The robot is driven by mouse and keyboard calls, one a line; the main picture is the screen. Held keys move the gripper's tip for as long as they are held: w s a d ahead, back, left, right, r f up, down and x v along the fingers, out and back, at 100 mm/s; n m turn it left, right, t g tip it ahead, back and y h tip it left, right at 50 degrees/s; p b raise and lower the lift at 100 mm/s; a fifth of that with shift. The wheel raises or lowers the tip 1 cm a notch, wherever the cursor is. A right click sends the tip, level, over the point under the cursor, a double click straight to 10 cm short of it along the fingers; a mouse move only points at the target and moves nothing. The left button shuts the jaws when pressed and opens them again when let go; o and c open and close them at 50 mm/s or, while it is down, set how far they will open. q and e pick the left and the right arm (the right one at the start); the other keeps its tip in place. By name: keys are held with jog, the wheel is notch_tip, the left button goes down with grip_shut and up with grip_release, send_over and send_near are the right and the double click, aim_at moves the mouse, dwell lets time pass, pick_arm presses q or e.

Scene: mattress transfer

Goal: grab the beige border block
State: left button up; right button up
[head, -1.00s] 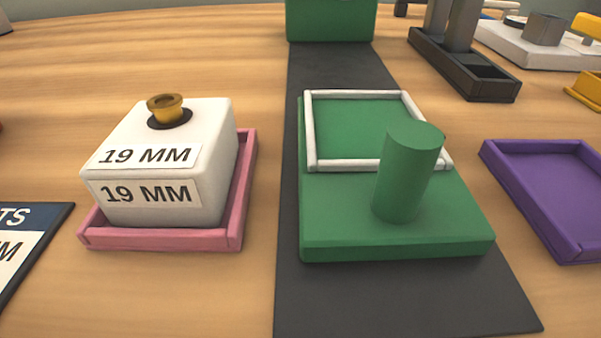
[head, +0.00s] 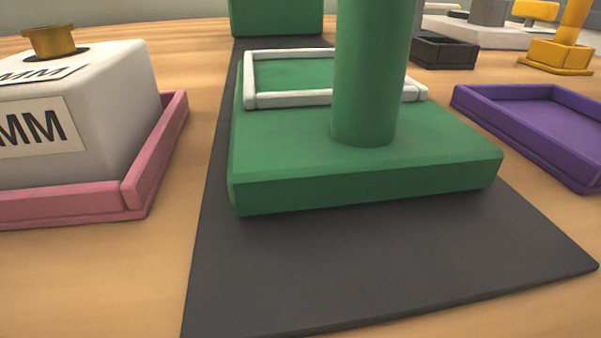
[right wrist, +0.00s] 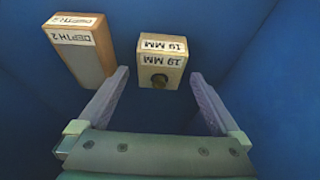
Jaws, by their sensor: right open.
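In the right wrist view, a beige block (right wrist: 162,62) marked "19 MM" has a dark round knob or hole on its face. It lies ahead of and between the fingers of my right gripper (right wrist: 159,74), which is open; I cannot tell how far off the block is. A brown block (right wrist: 82,60) with a white "DEPTH 2" label is beside it, beyond the left finger. In the head view, a white block (head: 125,95) also marked "MM", with a brass knob (head: 50,41), sits in a pink tray (head: 160,150). Neither gripper shows in the head view.
Blue surfaces (right wrist: 270,70) surround the blocks in the wrist view. In the head view, a green base (head: 300,160) with a cylinder (head: 370,80) and white frame (head: 290,98) stands on a dark strip (head: 380,260). A purple tray (head: 530,115) is at right.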

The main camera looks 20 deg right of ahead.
jog(key=b+x, duration=0.1)
jog(key=x, duration=0.2)
jog(key=shift+f, duration=0.1)
jog(key=c, duration=1.3)
jog(key=shift+c, duration=0.2)
